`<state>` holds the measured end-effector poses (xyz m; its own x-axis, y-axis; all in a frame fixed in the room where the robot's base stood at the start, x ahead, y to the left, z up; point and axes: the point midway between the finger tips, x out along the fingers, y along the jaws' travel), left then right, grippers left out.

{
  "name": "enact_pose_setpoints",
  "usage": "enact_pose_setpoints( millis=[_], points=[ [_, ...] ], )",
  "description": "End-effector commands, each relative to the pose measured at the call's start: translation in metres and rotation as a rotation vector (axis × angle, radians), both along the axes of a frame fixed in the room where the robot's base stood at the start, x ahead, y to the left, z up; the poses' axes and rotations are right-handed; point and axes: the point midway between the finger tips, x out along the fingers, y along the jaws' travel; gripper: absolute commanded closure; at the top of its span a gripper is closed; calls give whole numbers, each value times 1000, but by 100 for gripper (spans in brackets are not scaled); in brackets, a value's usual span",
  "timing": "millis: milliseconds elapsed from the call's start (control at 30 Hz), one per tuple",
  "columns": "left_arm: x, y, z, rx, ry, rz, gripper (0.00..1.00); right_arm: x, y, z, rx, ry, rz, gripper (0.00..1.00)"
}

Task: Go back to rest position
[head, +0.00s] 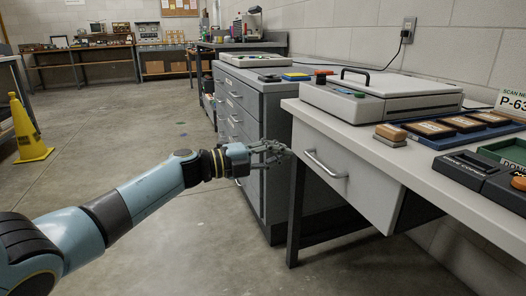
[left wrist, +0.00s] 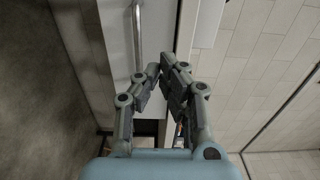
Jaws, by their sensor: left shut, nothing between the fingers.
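My left arm comes in from the left in the head view. Its gripper (head: 272,152) is beside the left end of the white desk's drawer front (head: 345,180), near the metal drawer handle (head: 325,165). In the left wrist view the fingers of my left gripper (left wrist: 164,75) are together at the tips, with nothing held between them. The drawer handle (left wrist: 138,40) shows beyond the fingertips there; I cannot tell whether they touch. My right gripper is in neither view.
The white desktop (head: 360,135) carries a flat grey case (head: 380,95), a tray of wooden blocks (head: 460,124) and dark boxes (head: 465,166). A grey drawer cabinet (head: 240,120) stands behind the gripper. A yellow cone (head: 28,135) stands far left. The concrete floor (head: 120,170) between is clear.

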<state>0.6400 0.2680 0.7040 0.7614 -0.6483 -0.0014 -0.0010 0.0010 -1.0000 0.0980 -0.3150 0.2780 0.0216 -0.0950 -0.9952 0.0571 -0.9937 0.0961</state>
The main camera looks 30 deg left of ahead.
Motion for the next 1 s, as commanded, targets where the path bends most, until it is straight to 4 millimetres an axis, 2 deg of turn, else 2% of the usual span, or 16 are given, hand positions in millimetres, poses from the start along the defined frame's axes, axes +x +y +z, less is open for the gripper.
enact_pose_setpoints(
  millis=[200, 400, 467, 533, 567, 667, 733, 800, 867, 900, 967, 1000],
  points=[
    [-21, 18, 0, 1, 0, -1, 100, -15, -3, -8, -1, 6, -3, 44],
    [-25, 20, -1, 1, 1, -1, 100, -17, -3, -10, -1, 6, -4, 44],
    [-28, 20, -7, -1, 11, -1, 100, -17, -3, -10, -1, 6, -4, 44],
    [-40, 17, -24, -7, 43, -2, 100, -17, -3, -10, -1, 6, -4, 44],
    [-47, 14, -35, -14, 63, -3, 100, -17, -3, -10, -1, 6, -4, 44],
    [-87, 1, -86, -73, 166, 6, 100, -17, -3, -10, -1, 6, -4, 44],
    [-123, 0, -134, -179, 284, 102, 100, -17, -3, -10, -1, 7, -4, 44],
    [-157, 9, -181, -295, 414, 261, 100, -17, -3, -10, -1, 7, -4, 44],
    [-187, 21, -219, -379, 525, 408, 100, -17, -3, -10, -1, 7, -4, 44],
    [-208, 29, -243, -426, 598, 504, 100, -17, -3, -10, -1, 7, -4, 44],
    [-243, 40, -278, -488, 706, 648, 100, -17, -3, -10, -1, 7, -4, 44],
    [-268, 47, -299, -524, 778, 742, 100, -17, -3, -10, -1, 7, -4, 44]
  ],
)
